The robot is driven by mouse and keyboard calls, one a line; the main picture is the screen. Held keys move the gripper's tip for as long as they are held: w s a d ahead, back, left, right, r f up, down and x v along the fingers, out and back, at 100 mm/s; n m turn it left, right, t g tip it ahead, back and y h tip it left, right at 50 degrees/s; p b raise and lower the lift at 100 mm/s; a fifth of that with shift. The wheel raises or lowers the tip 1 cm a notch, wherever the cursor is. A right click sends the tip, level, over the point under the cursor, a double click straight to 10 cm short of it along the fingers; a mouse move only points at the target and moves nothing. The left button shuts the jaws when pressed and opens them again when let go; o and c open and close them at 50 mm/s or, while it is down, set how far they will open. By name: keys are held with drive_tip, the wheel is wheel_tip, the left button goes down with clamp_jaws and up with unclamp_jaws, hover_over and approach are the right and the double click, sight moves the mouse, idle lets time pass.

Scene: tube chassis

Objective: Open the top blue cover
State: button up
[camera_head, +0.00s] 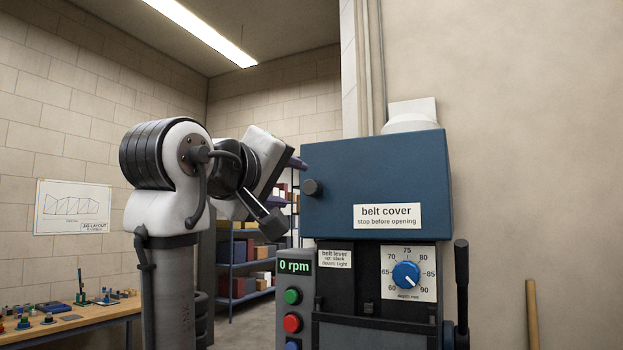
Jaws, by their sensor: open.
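The blue belt cover (375,180) forms the upper part of the machine and appears shut. A white label on its front reads "belt cover, stop before opening". A dark round knob (313,188) sticks out near its left edge. My gripper (287,193) is open and empty, just left of the knob. One finger shows above the knob's height and one below it. The gripper appears apart from the knob, but their depth relation is hard to tell.
Below the cover are a "0 rpm" display (295,266), green and red buttons (292,323), a blue dial (405,274) and a dark lever (461,290) at right. A workbench (75,325) with small parts stands left. Shelves (245,265) stand behind.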

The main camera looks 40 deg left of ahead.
sight(310, 188)
drive_tip(key=p+x, duration=0.2)
drive_tip(key=x, duration=0.6)
drive_tip(key=shift+w+p, duration=0.2)
drive_tip(key=shift+p, duration=0.2)
clamp_jaws()
